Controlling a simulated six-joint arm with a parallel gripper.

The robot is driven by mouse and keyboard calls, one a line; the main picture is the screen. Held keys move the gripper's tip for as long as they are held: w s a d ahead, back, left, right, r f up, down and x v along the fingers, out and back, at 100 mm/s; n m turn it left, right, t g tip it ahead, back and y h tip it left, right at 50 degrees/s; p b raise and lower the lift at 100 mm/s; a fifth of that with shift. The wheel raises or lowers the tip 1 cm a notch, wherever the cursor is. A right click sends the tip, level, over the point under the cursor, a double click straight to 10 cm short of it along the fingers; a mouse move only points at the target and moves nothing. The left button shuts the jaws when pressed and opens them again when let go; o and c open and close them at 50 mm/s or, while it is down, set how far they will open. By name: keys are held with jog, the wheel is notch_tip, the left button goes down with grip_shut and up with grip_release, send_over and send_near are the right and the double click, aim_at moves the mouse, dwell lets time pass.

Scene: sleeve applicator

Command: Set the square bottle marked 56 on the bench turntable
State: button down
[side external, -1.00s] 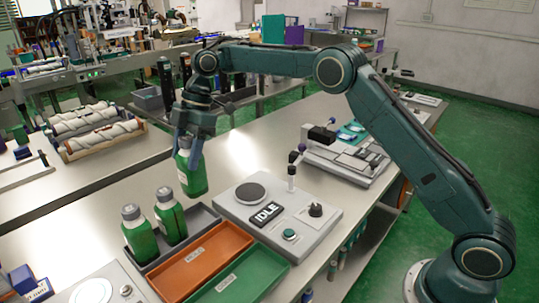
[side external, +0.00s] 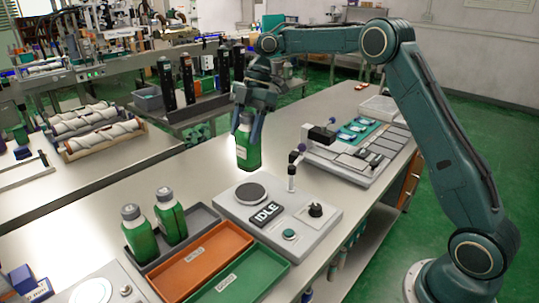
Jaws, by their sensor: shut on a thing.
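My gripper (side external: 250,119) is shut on a green square bottle (side external: 248,153) and holds it upright by the top. The bottle hangs behind the turntable, near its far edge in the picture; no number can be read on it. The bench turntable (side external: 251,193) is a dark round disc on a grey unit with a sign (side external: 266,214) reading IDLE. Its disc is bare. Two more green bottles with grey caps, one on the left (side external: 139,236) and one on the right (side external: 171,218), stand in a grey tray (side external: 206,214).
An orange tray (side external: 206,262) and a green tray (side external: 243,277) lie in front of the grey tray. An upright post with a dark knob (side external: 292,172) stands at the turntable unit's back right. A grey fixture (side external: 345,163) sits beyond it.

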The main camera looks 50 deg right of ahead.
aim_at(247, 157)
jog(key=shift+f, duration=0.1)
jog(key=shift+f, duration=2.1)
jog(key=shift+f, duration=0.1)
jog(key=shift+f, duration=1.65)
jog(key=shift+f, duration=0.15)
jog(key=c, duration=0.6)
grip_release()
jog(key=shift+v, duration=3.8)
